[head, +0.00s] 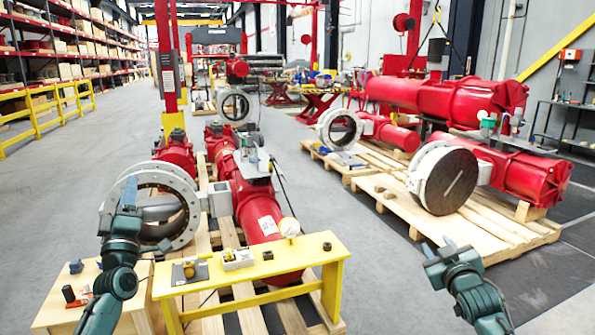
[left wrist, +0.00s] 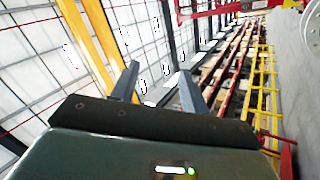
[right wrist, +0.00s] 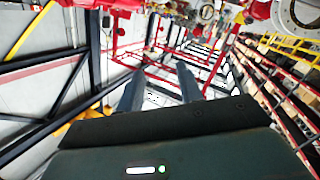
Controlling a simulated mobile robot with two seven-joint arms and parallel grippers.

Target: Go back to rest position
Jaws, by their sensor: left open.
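My left gripper (head: 128,195) is raised in front of the large ring-shaped valve (head: 160,240) at the left of the head view, overlapping it in the picture. I cannot tell if it touches. In the left wrist view its two fingers (left wrist: 158,82) are apart with nothing between them. My right gripper (head: 442,250) is raised at the lower right of the head view, in front of the wooden pallet. In the right wrist view its fingers (right wrist: 160,82) are apart and empty.
A yellow bench (head: 310,255) with small parts stands in front, beside a low wooden table (head: 60,318) at the left. A red actuator (head: 255,200) lies behind the bench. More red actuators (head: 440,100) rest on pallets (head: 480,225) at the right. Grey floor (head: 365,270) between them is clear.

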